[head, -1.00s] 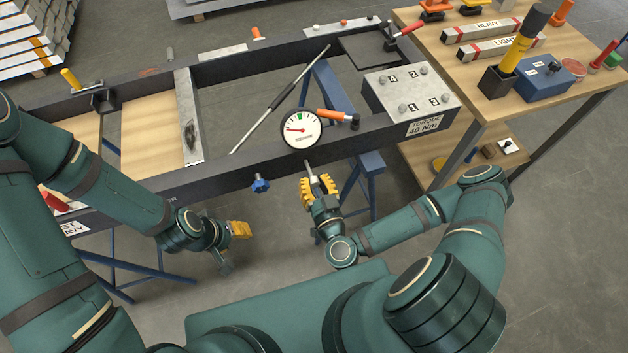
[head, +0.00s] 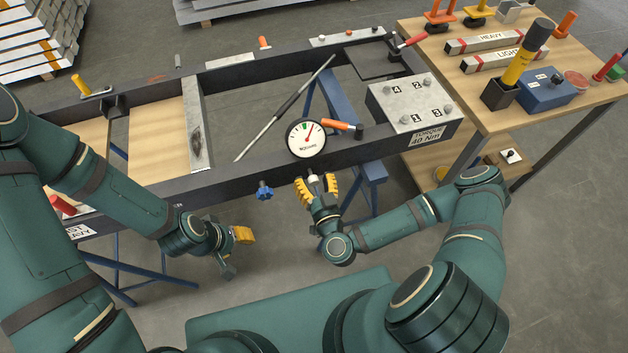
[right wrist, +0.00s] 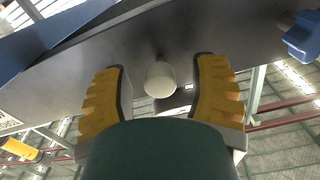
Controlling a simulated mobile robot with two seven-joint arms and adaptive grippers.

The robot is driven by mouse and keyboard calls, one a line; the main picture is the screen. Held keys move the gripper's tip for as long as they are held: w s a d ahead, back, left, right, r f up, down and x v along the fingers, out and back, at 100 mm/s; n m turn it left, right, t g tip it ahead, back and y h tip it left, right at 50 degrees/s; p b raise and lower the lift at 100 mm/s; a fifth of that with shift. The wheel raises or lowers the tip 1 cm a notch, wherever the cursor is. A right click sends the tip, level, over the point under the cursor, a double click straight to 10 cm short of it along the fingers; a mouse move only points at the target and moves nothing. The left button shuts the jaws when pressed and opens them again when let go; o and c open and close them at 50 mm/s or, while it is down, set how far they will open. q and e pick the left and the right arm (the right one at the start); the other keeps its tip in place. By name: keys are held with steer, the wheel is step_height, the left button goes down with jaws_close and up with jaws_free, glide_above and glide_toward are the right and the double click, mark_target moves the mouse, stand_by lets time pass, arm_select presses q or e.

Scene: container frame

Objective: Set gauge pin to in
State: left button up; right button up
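The round white gauge (head: 306,138) is on the front beam of the dark frame, with its needle pointing up near the green mark. Below it, a short pale pin (head: 312,179) sticks out of the front beam's face. The right wrist view shows the pin's round end (right wrist: 160,80) between my yellow fingers, with a gap on each side. My right gripper (head: 316,184) is open around the pin, close to the beam; the wrist view shows both fingers apart (right wrist: 160,92). My left gripper (head: 242,235) hangs in front of the frame, away from the pin; its opening is unclear.
A blue knob (head: 264,190) sticks out of the front beam left of the pin. An orange-handled tool (head: 342,126) lies beside the gauge. A metal torque block (head: 410,105) stands right of it. A wooden table (head: 590,88) with tools is at the right. Blue trestles (head: 370,172) support the frame.

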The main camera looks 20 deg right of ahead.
steer(key=shift+r, duration=0.15)
step_height(320, 180, up, 10)
steer(key=shift+f, duration=0.1)
stand_by(0.4)
stand_by(0.3)
steer(key=s+a+f+n+g+y, duration=0.4)
steer(key=s+a+f+g+y, duration=0.1)
steer(key=a+f+g+y, duration=0.3)
steer(key=s+d+f+m+g+h, duration=0.3)
steer(key=s+d+m+g+h, duration=0.1)
steer(key=g, duration=0.4)
steer(key=shift+s+d+f+h, duration=0.4)
steer(key=shift+s+d, duration=0.3)
